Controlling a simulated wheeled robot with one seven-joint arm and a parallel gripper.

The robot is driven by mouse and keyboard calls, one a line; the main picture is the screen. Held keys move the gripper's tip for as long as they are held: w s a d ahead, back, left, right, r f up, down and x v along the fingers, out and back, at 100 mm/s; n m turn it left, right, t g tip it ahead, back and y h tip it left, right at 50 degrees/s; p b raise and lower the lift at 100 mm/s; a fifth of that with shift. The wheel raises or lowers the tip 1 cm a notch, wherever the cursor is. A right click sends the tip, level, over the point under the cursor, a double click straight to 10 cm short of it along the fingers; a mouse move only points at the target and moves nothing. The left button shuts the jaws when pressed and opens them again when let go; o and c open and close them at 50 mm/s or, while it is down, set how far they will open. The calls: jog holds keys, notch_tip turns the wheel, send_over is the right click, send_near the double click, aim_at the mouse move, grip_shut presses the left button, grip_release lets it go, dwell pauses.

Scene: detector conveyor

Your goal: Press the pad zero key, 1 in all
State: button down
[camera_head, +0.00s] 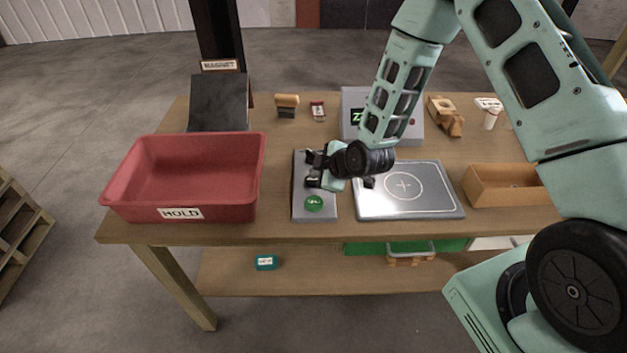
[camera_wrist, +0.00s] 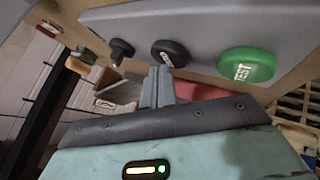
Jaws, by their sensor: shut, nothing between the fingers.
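A slanted grey key panel (camera_head: 300,207) stands on the table between the red bin and the metal plate. It carries a green TEST key (camera_wrist: 247,66), also in the head view (camera_head: 314,203), a black key with a small pale label (camera_wrist: 170,53) in the middle, and a black knob (camera_wrist: 121,50). The label is too small to read. My gripper (camera_head: 324,170) is over the panel and partly hides it. In the wrist view my gripper's fingers (camera_wrist: 160,78) are shut and empty, with tips just by the middle black key. I cannot tell whether they touch it.
A red bin (camera_head: 125,190) marked HOLD is at left. A metal plate (camera_head: 440,204) with a circle and cross lies right of the panel. Behind it a grey box (camera_head: 350,98) has a green display, partly hidden by my arm. A wooden tray (camera_head: 500,190) is at right.

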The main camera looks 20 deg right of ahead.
jog(key=shift+f+b, duration=0.45)
dwell(0.6)
jog(key=shift+r, duration=0.1)
jog(key=shift+r+p, duration=0.5)
jog(key=shift+r, duration=0.25)
jog(key=shift+r+p, duration=1.45)
jog(key=shift+r, duration=1.05)
